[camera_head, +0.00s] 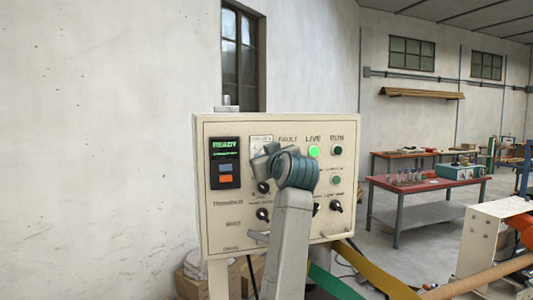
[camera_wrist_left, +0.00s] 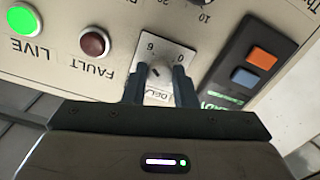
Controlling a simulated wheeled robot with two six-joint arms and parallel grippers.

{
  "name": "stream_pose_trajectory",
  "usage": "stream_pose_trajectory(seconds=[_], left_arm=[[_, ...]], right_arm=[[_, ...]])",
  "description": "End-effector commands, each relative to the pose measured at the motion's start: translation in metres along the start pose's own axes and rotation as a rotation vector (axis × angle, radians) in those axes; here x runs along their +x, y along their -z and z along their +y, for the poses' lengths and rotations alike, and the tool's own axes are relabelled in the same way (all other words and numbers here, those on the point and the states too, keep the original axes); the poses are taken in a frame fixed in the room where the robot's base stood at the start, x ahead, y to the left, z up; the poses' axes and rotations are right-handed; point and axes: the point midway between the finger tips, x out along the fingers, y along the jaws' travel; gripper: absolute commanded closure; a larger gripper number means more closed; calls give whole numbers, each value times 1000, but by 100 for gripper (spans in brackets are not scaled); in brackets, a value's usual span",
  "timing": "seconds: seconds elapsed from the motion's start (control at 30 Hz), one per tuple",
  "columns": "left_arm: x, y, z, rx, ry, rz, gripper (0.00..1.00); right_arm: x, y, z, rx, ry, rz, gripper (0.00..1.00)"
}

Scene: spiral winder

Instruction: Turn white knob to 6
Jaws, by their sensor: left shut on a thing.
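The control panel (camera_head: 220,215) stands upright in front of me. Its white dial plate (camera_head: 262,139) shows near the top in the head view, its lower part hidden by my left gripper (camera_head: 262,160). In the left wrist view the picture is upside down. There the plate (camera_wrist_left: 166,50) carries a 6 at picture left and a 0 at picture right. My left gripper (camera_wrist_left: 159,82) has its two dark fingers on either side of the small white knob (camera_wrist_left: 160,75), shut on it. A short dark mark shows on the knob; its exact reading cannot be told. My right gripper is out of view.
A green LIVE lamp (camera_wrist_left: 25,20) and a dark red FAULT lamp (camera_wrist_left: 94,41) sit beside the dial in the wrist view. A READY display (camera_head: 225,146) with orange and blue buttons is at the panel's left. Black knobs (camera_head: 262,214) sit below. A red-topped table (camera_head: 425,182) stands behind.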

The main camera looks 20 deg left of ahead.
Motion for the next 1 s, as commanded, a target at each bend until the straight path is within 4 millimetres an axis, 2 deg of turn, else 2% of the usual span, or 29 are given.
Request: stream_pose_trajectory(seconds=[0.4,0.93,0.97,1.0], left_arm=[[0,-2,0,174,1,-6,98],[1,-3,-1,195,2,-6,98],[1,-3,-1,195,2,-6,69],[1,-3,-1,194,2,-6,62]], right_arm=[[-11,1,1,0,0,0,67],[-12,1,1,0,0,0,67],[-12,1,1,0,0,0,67],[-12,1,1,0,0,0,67]])
